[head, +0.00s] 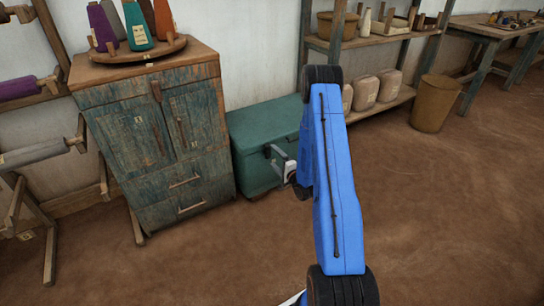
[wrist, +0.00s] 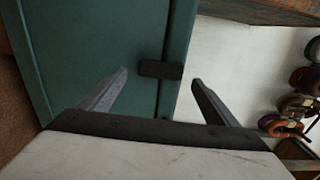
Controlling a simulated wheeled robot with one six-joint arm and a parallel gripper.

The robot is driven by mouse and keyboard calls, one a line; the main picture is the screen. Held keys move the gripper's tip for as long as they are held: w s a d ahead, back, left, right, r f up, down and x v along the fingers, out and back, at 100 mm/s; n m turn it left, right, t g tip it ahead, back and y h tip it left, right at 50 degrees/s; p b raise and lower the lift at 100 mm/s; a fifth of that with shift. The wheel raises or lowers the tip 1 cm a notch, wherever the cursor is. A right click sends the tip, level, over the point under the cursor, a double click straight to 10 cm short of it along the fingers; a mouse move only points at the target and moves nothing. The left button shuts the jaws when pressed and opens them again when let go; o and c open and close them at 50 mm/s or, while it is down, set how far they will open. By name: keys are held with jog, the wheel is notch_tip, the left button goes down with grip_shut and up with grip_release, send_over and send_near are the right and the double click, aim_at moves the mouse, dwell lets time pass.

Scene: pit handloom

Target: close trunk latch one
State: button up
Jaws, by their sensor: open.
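The green trunk (head: 262,122) stands on the floor just right of the wooden cabinet in the head view. It also fills the left and middle of the wrist view (wrist: 90,50), where its edge runs steeply up the picture. A small dark latch (wrist: 160,70) lies across the seam near that edge. My gripper (wrist: 159,80) is open and empty, with one finger on each side of the latch in the picture. Whether either finger touches it I cannot tell. In the head view my gripper (head: 281,163) is beside the trunk's front, and the latch cannot be made out.
The weathered cabinet (head: 160,130) stands close on the trunk's left, with thread cones on a round tray (head: 135,50). A shelf (head: 375,40) with sacks and a bin (head: 434,103) are to the right. The brown floor (head: 450,220) in front is clear.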

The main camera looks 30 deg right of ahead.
jog(key=s, duration=1.3)
jog(key=shift+s+d, duration=0.2)
jog(key=shift+s, duration=0.15)
